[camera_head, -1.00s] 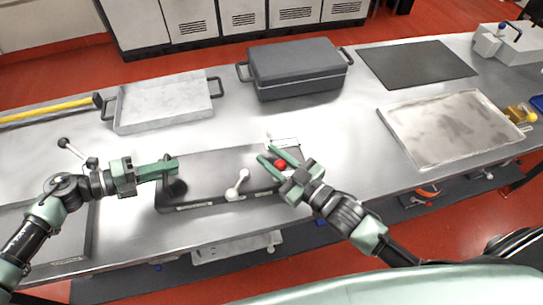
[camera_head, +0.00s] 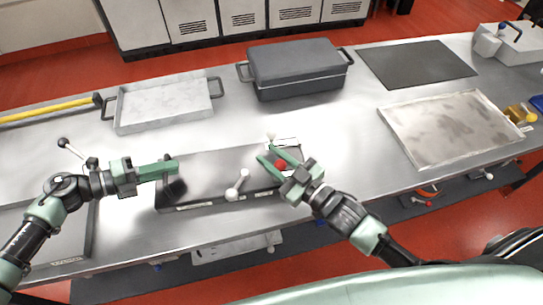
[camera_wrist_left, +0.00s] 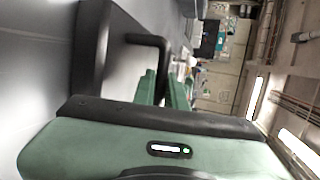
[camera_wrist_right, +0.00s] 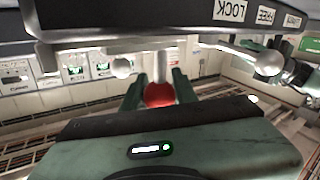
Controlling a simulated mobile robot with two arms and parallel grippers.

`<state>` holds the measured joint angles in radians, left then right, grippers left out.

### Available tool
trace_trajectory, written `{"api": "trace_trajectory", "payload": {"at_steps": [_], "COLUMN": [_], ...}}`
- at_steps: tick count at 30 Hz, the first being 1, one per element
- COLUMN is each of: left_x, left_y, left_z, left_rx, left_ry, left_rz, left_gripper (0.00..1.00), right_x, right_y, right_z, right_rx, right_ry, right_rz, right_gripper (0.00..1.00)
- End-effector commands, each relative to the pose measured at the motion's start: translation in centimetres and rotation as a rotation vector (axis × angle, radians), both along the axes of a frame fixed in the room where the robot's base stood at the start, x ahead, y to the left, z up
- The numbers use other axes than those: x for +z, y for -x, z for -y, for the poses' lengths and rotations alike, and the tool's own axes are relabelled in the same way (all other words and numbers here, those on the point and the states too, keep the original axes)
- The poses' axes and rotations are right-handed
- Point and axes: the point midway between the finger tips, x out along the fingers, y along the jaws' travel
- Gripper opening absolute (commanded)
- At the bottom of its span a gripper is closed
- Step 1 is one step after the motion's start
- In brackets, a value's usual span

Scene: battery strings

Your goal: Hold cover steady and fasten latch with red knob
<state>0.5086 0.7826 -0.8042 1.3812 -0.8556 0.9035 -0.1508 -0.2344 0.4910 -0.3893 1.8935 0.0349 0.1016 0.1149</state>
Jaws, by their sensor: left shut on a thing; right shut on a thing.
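The cover (camera_head: 215,160) is a dark grey, flat-topped lid in the middle of the bench in the head view. My left gripper (camera_head: 176,169) is shut at its left end; the left wrist view shows a dark bar handle (camera_wrist_left: 150,40) running to the fingers. My right gripper (camera_head: 268,153) is shut on the red knob (camera_head: 281,165) at the cover's right end. In the right wrist view the red knob (camera_wrist_right: 159,94) sits between the fingers on a pale metal stem. Labels reading LOCK and FREE (camera_wrist_right: 265,15) show on the dark edge above. The latch's seating is partly hidden.
A pale lever with a white knob (camera_head: 232,194) lies at the cover's front edge. Behind are a grey tray (camera_head: 165,100) and a closed dark box (camera_head: 295,65). A black mat (camera_head: 415,62) and a stained tray (camera_head: 455,125) lie right. Bare bench lies between.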

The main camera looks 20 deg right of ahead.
Motion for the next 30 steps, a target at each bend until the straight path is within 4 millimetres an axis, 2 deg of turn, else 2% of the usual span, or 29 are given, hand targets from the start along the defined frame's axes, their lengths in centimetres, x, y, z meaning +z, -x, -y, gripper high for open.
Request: {"api": "trace_trajectory", "payload": {"at_steps": [1, 5, 13, 20, 21, 23, 30], "left_x": [-1.1, -1.1, -1.1, -1.1, -1.1, -1.1, -1.1], "left_y": [0.6, 0.6, 0.6, 0.5, 0.5, 0.5, 0.5], "left_z": [0.0, 0.0, -0.1, -0.1, -0.1, -0.2, -0.1], "left_rx": [-0.007, -0.007, -0.006, -0.005, -0.005, -0.004, -0.005], "left_ry": [-0.013, -0.013, -0.014, -0.015, -0.015, -0.016, -0.015], "left_rz": [-0.014, -0.014, -0.014, -0.014, -0.014, -0.014, -0.014], "left_gripper": [0.0, 0.0, 0.0, 0.0, 0.0, 0.0, 0.0], "right_x": [0.0, -0.1, -0.1, -0.1, -0.1, -0.1, -0.1], "right_y": [0.0, 0.1, 0.3, 0.2, 0.2, 0.2, 0.2], "right_z": [-0.1, 0.2, 3.7, 3.8, 3.8, 3.8, 3.7], "right_rx": [0.001, 0.001, 0.0, -0.002, -0.002, -0.002, -0.001], "right_ry": [-0.001, 0.0, 0.003, 0.0, 0.0, 0.0, 0.0], "right_rz": [0.0, 0.001, -0.001, 0.0, 0.0, 0.0, 0.0], "right_gripper": [0.0, 0.0, 0.0, 0.0, 0.34, 0.5, 0.5]}}
